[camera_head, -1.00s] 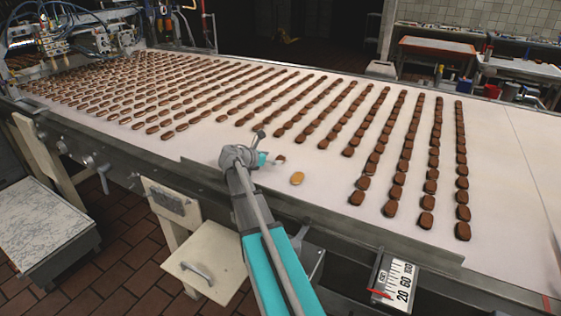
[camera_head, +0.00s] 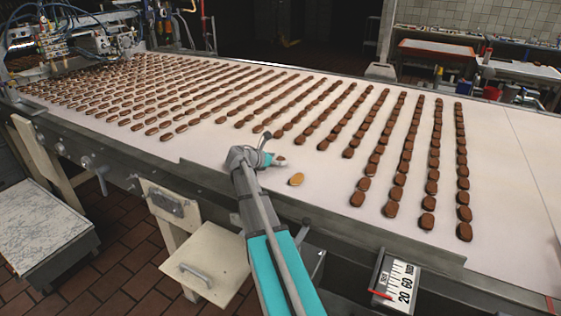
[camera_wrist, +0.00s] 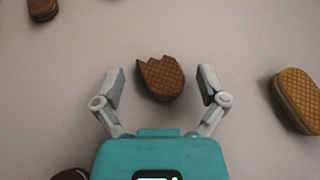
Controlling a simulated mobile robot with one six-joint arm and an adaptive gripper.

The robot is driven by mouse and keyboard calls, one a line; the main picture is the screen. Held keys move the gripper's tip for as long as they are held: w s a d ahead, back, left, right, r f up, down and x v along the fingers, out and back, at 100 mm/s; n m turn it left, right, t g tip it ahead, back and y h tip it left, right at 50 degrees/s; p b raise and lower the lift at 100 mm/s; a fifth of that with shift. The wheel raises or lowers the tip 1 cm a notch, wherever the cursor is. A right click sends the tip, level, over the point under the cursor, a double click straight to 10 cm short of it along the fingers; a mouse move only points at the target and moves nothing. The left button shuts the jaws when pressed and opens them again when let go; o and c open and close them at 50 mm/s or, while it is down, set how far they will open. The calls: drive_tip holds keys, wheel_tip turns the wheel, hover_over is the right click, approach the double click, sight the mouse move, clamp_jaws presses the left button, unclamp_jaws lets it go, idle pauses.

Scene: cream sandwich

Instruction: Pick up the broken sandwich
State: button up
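The broken sandwich (camera_wrist: 162,78) is a brown waffle-patterned piece with a jagged edge at its upper left in the wrist view. It lies on the pale belt between the two fingers of my gripper (camera_wrist: 163,85), with a gap on each side. My gripper is open. In the head view the broken sandwich (camera_head: 281,162) is a small brown spot just right of my gripper (camera_head: 272,160), partly hidden by it. A whole light tan sandwich (camera_head: 296,179) lies nearby, and it shows at the right of the wrist view (camera_wrist: 299,98).
Rows of whole brown sandwiches (camera_head: 388,209) cover the conveyor belt (camera_head: 500,200) on both sides. In the wrist view, one brown sandwich (camera_wrist: 42,9) lies at the upper left and a dark one (camera_wrist: 70,174) at the lower left. Bare belt surrounds the broken piece.

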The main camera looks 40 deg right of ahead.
drive_tip(key=c, duration=0.6)
drive_tip(key=shift+o, duration=0.2)
drive_tip(key=shift+r, duration=0.2)
wheel_tip(320, 180, up, 2)
drive_tip(key=p, duration=0.2)
drive_tip(key=shift+r+p, duration=0.1)
drive_tip(key=shift+p, duration=0.2)
drive_tip(key=s+a+r+p, duration=0.6)
drive_tip(key=s+r+p, duration=0.1)
drive_tip(key=s+a+r+p, duration=0.3)
drive_tip(key=shift+s+r, duration=0.2)
drive_tip(key=shift+s, duration=0.15)
